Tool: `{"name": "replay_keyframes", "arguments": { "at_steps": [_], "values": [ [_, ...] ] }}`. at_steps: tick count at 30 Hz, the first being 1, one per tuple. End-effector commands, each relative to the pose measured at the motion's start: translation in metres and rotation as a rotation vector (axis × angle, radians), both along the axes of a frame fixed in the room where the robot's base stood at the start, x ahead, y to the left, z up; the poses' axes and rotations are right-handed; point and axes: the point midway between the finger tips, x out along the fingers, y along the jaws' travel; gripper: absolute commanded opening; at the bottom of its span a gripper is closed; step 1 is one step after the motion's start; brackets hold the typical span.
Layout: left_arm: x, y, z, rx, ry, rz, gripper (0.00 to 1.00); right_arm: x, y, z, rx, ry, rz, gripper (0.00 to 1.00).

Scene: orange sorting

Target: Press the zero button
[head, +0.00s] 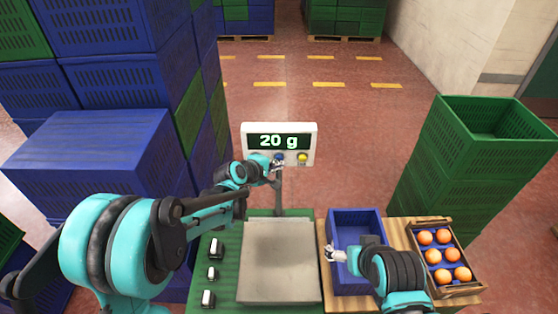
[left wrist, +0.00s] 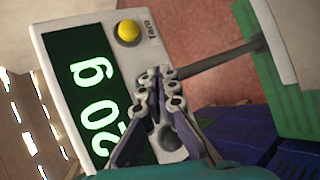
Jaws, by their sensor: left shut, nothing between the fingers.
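The scale's white display panel (head: 308,130) reads "20 g" and stands on a post behind the bare weighing plate (head: 280,262). A blue button (head: 279,157) and a yellow button (head: 302,158) sit under the readout. In the left wrist view the yellow button (left wrist: 128,32) is marked "Tara". My left gripper (head: 277,165) is shut and empty, in front of the panel close to the blue button; contact cannot be told. Its fingertips (left wrist: 160,78) hide part of the panel's button side. My right gripper (head: 332,254) is over the blue crate's edge; its opening is unclear.
The open blue crate (head: 355,214) stands right of the plate, beside a wooden tray (head: 418,228) holding several oranges. Small black-and-white items (head: 215,248) lie left of the plate. Blue crate stacks (head: 120,80) rise at left, green crates (head: 480,150) at right.

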Motion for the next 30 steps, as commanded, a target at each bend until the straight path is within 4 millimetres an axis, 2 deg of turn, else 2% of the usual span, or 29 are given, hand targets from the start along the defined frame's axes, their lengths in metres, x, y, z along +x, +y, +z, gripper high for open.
{"name": "replay_keyframes", "arguments": {
  "at_steps": [30],
  "values": [
    [0.011, 0.000, 0.000, 0.000, 0.000, 0.000, 0.00, 0.000, 0.000, -0.001, 0.000, 0.000, 0.000, 0.90]
  ]
}}
